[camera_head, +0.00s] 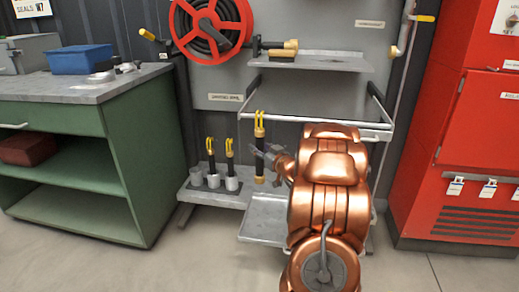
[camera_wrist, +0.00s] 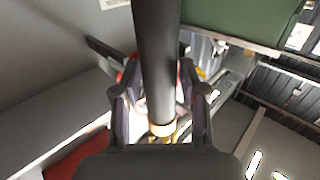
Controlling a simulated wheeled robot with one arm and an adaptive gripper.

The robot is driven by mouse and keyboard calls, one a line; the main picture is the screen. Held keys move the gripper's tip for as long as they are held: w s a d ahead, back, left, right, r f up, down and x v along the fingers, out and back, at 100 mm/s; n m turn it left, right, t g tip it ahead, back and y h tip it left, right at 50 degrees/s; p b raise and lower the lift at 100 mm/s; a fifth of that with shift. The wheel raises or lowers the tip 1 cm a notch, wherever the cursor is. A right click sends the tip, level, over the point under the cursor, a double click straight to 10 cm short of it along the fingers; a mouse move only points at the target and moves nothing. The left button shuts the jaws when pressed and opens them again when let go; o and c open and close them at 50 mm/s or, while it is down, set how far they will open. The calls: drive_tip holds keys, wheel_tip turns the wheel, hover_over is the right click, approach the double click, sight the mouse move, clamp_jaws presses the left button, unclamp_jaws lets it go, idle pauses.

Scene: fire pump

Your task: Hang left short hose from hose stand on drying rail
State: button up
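My gripper (camera_head: 268,155) is shut on a black short hose (camera_head: 259,148), which hangs upright with a yellow loop at its top and a yellow band at its lower end. The wrist view shows the hose (camera_wrist: 156,60) between the two fingers (camera_wrist: 158,100). The hose's yellow top overlaps the front bar of the drying rail (camera_head: 300,119) in the head view; I cannot tell whether it is hooked on or only in front. The hose stand (camera_head: 205,196) is to the left, with two other short hoses (camera_head: 211,155) (camera_head: 230,160) upright in cups. Its left cup (camera_head: 196,177) looks empty.
A metal tray (camera_head: 262,222) lies low under the rail. A shelf (camera_head: 315,62) is above it, and a red hose reel (camera_head: 210,28) is on the wall. A green workbench (camera_head: 60,115) stands left and a red cabinet (camera_head: 470,140) right. My arm hides part of the rail.

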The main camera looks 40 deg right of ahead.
drive_tip(key=shift+o, duration=1.2)
drive_tip(key=s+a, duration=0.2)
drive_tip(key=s, duration=0.9)
drive_tip(key=shift+s, duration=0.4)
drive_tip(key=shift+a, duration=0.1)
